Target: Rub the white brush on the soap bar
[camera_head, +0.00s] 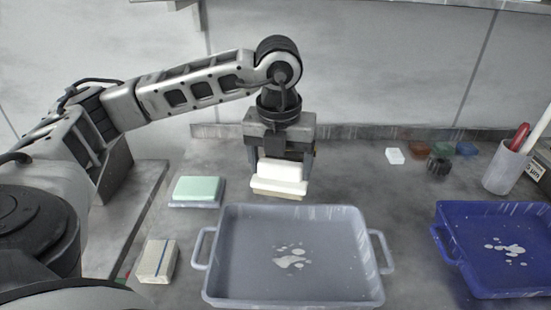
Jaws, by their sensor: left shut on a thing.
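My left gripper (281,162) points down behind the grey tray and is shut on the white brush (282,172). The brush has a white body and a tan underside, and it looks held above the counter. A pale green soap bar (199,188) lies on a small blue-grey dish (195,205) to the left of the brush. Brush and soap are apart. My right gripper is not in the view.
A grey tray (228,290) with side handles and white splotches stands front centre. A blue tray (447,209) is at the right. A beige block with a dark stripe (157,261) lies front left. A cup (502,170), a white block (394,156) and small coloured pieces stand back right.

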